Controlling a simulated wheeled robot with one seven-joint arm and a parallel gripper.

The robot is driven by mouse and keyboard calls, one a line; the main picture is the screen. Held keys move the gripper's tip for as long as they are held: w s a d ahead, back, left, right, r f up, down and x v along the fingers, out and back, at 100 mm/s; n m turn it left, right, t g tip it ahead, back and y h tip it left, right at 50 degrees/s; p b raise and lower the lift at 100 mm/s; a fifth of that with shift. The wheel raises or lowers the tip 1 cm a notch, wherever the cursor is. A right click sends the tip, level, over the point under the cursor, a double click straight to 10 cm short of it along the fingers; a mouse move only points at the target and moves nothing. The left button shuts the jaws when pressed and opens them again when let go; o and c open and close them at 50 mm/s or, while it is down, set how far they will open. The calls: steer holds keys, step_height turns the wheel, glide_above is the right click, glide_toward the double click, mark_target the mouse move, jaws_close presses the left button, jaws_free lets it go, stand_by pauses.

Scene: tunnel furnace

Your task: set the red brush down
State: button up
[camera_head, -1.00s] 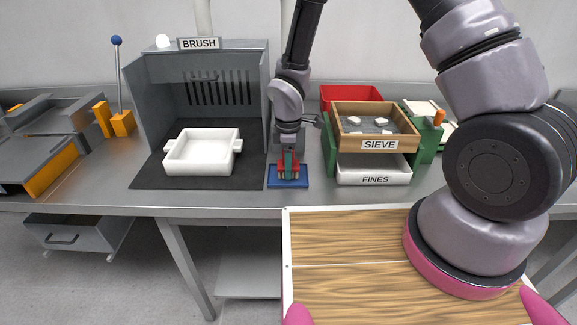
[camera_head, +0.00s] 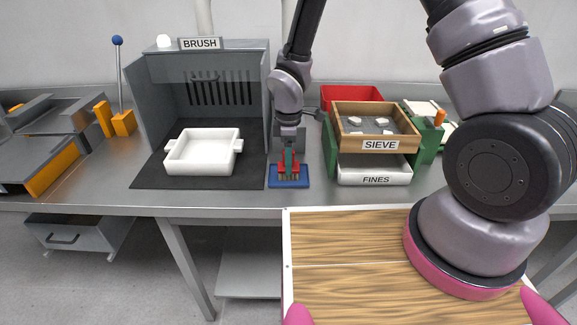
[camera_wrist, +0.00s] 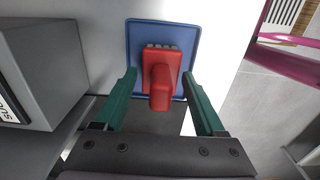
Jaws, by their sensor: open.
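The red brush (camera_wrist: 161,80) is on the blue tray (camera_wrist: 140,35), its bristles toward the tray, in the wrist view. In the head view the red brush (camera_head: 283,168) shows partly behind my gripper, over the blue tray (camera_head: 302,184) at the front of the bench. My gripper (camera_wrist: 160,90) is open, with one green finger on each side of the brush handle and a gap to both. In the head view my gripper (camera_head: 289,162) is low over the tray.
A grey booth marked BRUSH (camera_head: 152,100) holds a white tray (camera_head: 201,165) to the left. To the right stand the wooden sieve (camera_head: 400,143), the white fines tray (camera_head: 348,177) and a red bin (camera_head: 350,92). The bench's front edge is close to the blue tray.

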step_height(320, 180, up, 9)
steer(key=shift+r, duration=0.2)
steer(key=shift+w+d+r, duration=0.1)
steer(key=shift+d+r, duration=0.05)
steer(key=shift+r, duration=0.2)
steer(key=d+r+m+t, duration=0.2)
steer(key=d+r+m, duration=0.4)
steer(key=r, duration=0.4)
steer(key=d+r+m+t, duration=0.1)
steer(key=d+r+m, duration=0.4)
steer(key=d+r, duration=0.4)
steer(key=s+d+r+m+t+y, duration=0.1)
steer(key=s+d+r+m+t, duration=0.1)
steer(key=s+r+m, duration=0.3)
steer(key=s+d+r+m+t+y, duration=0.1)
steer(key=s+d+r+m+t, duration=0.1)
steer(key=s+d+r+m, duration=0.3)
steer(key=s+r, duration=0.2)
steer(key=shift+s+d+m, duration=0.25)
steer(key=shift+s+m, duration=0.05)
steer(key=shift+m, duration=0.1)
